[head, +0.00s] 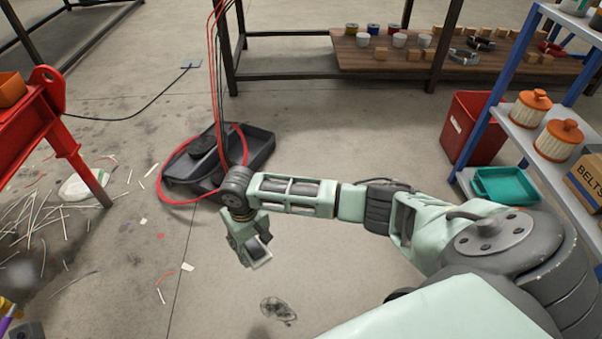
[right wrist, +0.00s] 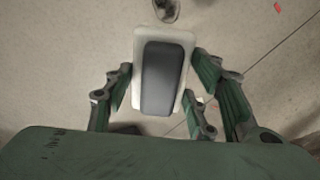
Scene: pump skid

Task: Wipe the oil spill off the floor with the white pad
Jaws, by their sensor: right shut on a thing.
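My right gripper (head: 255,250) is low over the floor in the head view, pointing down. It is shut on the white pad (head: 262,262), which has a dark grey raised grip along its middle. In the right wrist view the pad (right wrist: 140,70) sits between the fingers, seen from its grip side. A dark, thin, blotchy patch (head: 279,310), which looks like the oil spill, lies on the floor just nearer and right of the gripper. The pad is apart from this patch in the head view. My left gripper is not in view.
A black tray (head: 255,150) with a red hose stands behind the gripper. Scattered wires (head: 35,215) lie at left by a red stand (head: 75,150). A blue shelf (head: 510,120) and red bin (head: 470,135) stand at right. Floor around the patch is mostly clear.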

